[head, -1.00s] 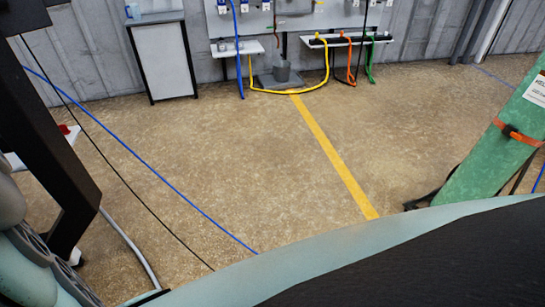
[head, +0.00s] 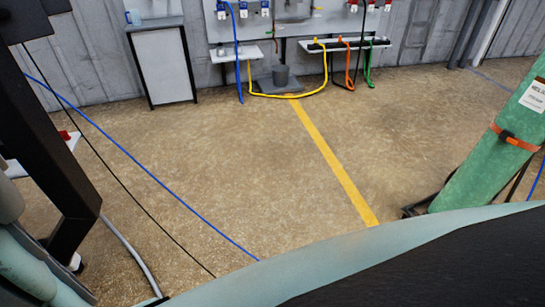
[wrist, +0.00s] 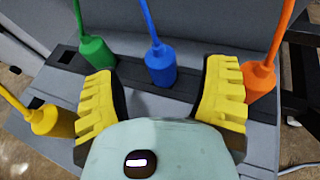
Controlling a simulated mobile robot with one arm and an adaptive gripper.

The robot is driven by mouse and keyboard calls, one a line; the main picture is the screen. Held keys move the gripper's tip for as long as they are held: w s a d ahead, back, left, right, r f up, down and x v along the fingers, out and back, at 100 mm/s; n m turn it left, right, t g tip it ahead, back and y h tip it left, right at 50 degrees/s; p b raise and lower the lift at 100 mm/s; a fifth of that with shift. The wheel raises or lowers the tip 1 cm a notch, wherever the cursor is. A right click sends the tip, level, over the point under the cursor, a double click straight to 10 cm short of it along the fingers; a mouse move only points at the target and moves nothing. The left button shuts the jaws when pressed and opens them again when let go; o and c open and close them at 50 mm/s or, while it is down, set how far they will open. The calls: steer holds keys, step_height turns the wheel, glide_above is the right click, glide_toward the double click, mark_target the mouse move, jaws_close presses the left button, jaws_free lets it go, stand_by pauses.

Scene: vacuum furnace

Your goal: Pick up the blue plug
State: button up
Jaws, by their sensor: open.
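The blue plug (wrist: 160,66) stands upright in a dark strip on a grey shelf in the wrist view, with its blue cable rising from its top. My gripper (wrist: 164,98) is open, with its two yellow ribbed fingers on either side of the space in front of the blue plug. The fingers do not visibly touch it. The green plug (wrist: 96,50) stands just left of the blue one. The orange plug (wrist: 259,78) is partly behind the right finger. The yellow plug (wrist: 50,120) is at the left, beside the left finger.
In the head view, a wall panel (head: 290,22) has cables hanging over two small shelves (head: 345,44). A green gas cylinder (head: 490,150) is at the right. The floor (head: 230,150) between is mostly clear, crossed by cables at the left.

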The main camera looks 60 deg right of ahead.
steer(key=shift+p+x, duration=0.35)
steer(key=shift+x, duration=1.85)
steer(key=shift+r, duration=0.15)
steer(key=shift+c, duration=0.3)
jaws_close()
